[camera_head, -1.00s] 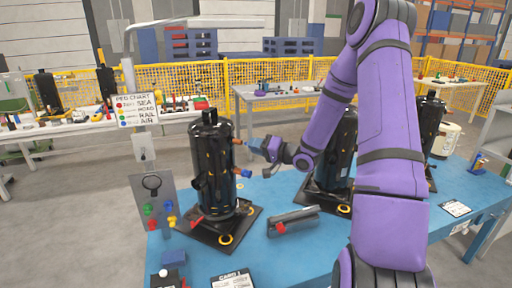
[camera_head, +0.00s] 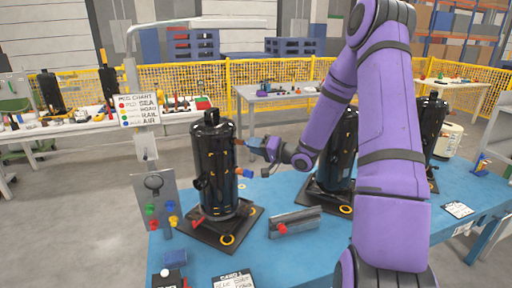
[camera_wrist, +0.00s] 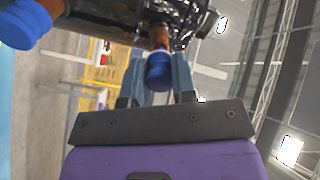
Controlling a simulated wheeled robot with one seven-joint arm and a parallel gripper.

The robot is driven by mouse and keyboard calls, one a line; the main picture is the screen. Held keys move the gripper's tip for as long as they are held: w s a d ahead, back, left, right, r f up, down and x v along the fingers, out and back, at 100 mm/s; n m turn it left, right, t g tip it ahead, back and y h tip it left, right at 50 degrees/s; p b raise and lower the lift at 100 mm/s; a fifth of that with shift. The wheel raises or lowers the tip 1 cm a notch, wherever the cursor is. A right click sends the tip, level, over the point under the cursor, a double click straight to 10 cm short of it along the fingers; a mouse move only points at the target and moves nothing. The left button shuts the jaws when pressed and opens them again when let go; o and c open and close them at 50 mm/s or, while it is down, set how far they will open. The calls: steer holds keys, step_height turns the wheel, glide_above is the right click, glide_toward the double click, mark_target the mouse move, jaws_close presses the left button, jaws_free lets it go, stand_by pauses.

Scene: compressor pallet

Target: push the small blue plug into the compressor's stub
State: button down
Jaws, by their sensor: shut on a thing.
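The near black compressor (camera_head: 214,168) stands upright on its dark base plate on the blue table. A copper stub (camera_wrist: 160,38) sticks out of its upper side. My gripper (camera_head: 257,144) is at that stub, to the right of the compressor. In the wrist view its two fingers (camera_wrist: 160,75) are shut on the small blue plug (camera_wrist: 158,72). The plug is in line with the stub, its far end at the stub's mouth. I cannot tell how deep it sits. A larger blue plug (camera_wrist: 22,25) sits on another, lower copper stub; it also shows in the head view (camera_head: 246,174).
Another compressor (camera_head: 340,150) stands behind my arm. A grey block with a red end (camera_head: 294,222) lies on the table (camera_head: 205,262). A panel with coloured plugs (camera_head: 157,200) and a colour chart (camera_head: 137,110) stand to the left. A yellow fence runs behind.

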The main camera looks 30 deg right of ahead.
steer(key=shift+x, duration=0.9)
stand_by(0.4)
steer(key=c, duration=0.8)
jaws_free()
steer(key=shift+c, duration=0.2)
steer(key=shift+s+d, duration=0.1)
steer(key=v, duration=1.1)
steer(key=s+a+r+n+g+h, duration=0.1)
steer(key=a+r+n+g+h, duration=0.15)
steer(key=r+h, duration=0.4)
steer(key=s+a+r+n+g+h, duration=0.1)
steer(key=s+a+r+g+h, duration=0.15)
steer(key=a+r+h, duration=0.4)
steer(key=s+a+r+n+g+y, duration=0.1)
steer(key=s+a+r, duration=0.1)
steer(key=s, duration=0.5)
steer(key=s+a+r+g+y, duration=0.1)
steer(key=s+a+r+g, duration=0.1)
steer(key=s+a, duration=0.3)
steer(key=s+a+r+n+g+y, duration=0.1)
steer(key=s+a+r+g+y, duration=0.1)
steer(key=s, duration=0.9)
steer(key=shift+s+a+r+n, duration=0.2)
steer(key=shift+a+r+n, duration=0.15)
steer(key=shift+a, duration=0.45)
